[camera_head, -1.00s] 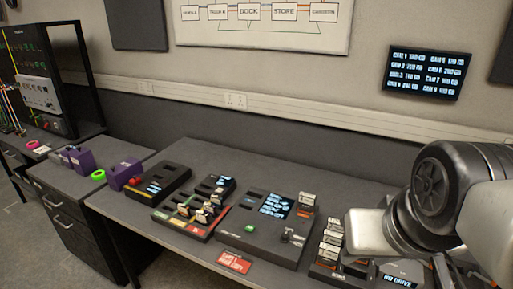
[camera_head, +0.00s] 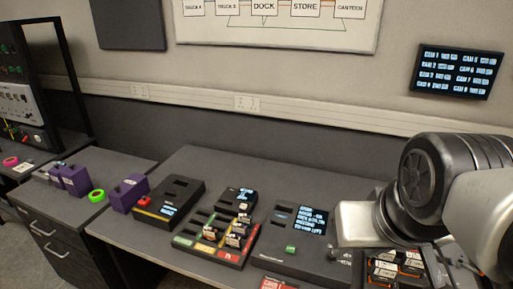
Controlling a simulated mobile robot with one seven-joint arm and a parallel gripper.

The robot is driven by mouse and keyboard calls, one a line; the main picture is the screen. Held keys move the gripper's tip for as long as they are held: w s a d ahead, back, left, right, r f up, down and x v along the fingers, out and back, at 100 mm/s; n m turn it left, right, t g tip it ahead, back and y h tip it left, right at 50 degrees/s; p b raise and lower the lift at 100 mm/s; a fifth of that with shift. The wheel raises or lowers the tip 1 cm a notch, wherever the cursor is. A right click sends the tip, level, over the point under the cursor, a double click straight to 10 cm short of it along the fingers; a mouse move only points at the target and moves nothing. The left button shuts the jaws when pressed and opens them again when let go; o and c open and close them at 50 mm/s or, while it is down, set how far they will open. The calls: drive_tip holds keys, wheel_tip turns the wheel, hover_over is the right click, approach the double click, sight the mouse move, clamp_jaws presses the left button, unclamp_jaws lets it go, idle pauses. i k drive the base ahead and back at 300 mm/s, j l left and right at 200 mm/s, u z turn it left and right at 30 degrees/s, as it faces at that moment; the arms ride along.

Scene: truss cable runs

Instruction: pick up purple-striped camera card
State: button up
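Small camera cards (camera_head: 237,236) stand in slots of a sorting tray (camera_head: 187,242) with coloured strips along its front, in the middle of the bench. Their stripes are too small to read, and I cannot tell which card is purple-striped. More cards with orange marks (camera_head: 385,268) sit at the lower right, close to my arm and partly cut off. My arm (camera_head: 425,185) covers the right side of the view. My gripper's fingers do not show.
A black device with a lit screen (camera_head: 313,219) and green button stands right of the sorting tray. Left of it is a black box with a red button (camera_head: 144,202). The bench behind is clear.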

sight(242, 231)
drive_tip(key=i+j, duration=0.1)
drive_tip(key=j, duration=0.3)
drive_tip(key=i+j, duration=0.15)
drive_tip(key=j, duration=0.25)
drive_tip(key=i+j, duration=0.1)
drive_tip(key=j, duration=0.3)
drive_tip(key=i+j, duration=0.1)
drive_tip(key=j, duration=0.3)
drive_tip(key=i+j, duration=0.1)
drive_tip(key=j, duration=0.3)
